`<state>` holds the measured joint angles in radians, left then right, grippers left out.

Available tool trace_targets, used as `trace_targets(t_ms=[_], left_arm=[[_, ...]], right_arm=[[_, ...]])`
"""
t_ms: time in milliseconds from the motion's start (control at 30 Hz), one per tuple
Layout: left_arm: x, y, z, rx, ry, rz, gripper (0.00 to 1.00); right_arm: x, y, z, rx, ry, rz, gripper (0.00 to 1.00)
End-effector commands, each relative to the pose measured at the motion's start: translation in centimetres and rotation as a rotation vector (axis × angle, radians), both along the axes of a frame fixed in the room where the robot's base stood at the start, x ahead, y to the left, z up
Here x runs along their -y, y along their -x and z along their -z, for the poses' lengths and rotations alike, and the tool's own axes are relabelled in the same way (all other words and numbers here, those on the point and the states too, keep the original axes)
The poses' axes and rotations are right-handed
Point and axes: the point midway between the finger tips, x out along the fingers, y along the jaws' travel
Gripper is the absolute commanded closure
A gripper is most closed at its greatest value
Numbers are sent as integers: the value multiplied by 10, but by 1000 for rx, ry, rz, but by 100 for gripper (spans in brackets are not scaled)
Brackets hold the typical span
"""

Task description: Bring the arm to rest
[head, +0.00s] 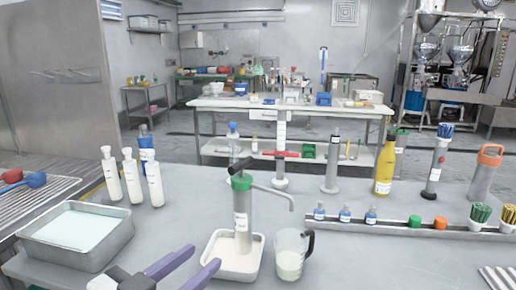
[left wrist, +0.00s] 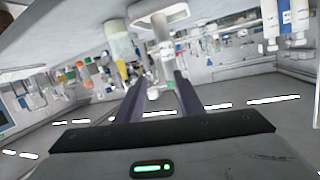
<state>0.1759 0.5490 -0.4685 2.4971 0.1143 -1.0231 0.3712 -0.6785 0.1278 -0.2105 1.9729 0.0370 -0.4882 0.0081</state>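My left gripper (head: 205,256) is at the bottom of the head view, over the front of the table. Its two purple fingers are apart with nothing between them. In the left wrist view, which is upside down, the fingers (left wrist: 158,82) are also spread, and a grey upright device shows beyond them. The hand pump (head: 241,210), a grey cylinder with a green collar, black handle and bent spout, stands in a white tray (head: 228,272) just beyond the fingers. A glass jug (head: 290,257) with a black handle and pale contents stands right of it. My right gripper is not in view.
A metal pan (head: 80,250) with pale liquid and several white bottles (head: 132,174) stand at left. A rack (head: 390,226) with small bottles and caps lies at right. A yellow bottle (head: 384,168) and tall grey devices stand behind. The front right tabletop is mostly clear.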

Motion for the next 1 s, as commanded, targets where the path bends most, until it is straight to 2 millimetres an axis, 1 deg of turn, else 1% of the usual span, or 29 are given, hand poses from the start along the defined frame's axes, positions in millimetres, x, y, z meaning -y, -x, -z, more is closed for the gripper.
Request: trace_targets(t_ms=[33,67,167,200,267,300,367,400,467,500,600,700,767,800,833,900,1000], left_arm=[[-5,3,17,-48,-4,-24,66],[-9,4,26,-73,-8,-40,66],[-24,14,64,-180,-33,-96,66],[-31,21,82,-235,-44,-121,66],[-43,34,113,-328,-66,-162,66],[-52,46,135,-395,-82,-190,66],[-65,67,166,-501,-109,-226,66],[-72,82,184,-565,-125,-247,66],[-82,103,206,-651,-148,-272,66],[-88,117,219,-703,-162,-286,66],[-99,150,246,-820,-191,-312,66],[-108,183,267,-928,-217,-332,66],[-113,202,278,-991,-231,-341,66],[-116,216,284,-1031,-240,-348,66],[-117,222,288,-1050,-243,-348,66],[-110,207,298,-997,-227,-333,66],[-102,196,313,-944,-201,-316,66]], right_arm=[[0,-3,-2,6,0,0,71],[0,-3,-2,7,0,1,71],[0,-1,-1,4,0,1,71],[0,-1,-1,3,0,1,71],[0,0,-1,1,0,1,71],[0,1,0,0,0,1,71],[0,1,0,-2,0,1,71],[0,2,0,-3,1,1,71],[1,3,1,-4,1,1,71],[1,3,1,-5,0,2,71],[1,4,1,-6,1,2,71],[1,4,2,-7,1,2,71],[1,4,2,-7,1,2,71],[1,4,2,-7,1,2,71],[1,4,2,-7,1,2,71],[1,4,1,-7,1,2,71],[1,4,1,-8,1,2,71]])
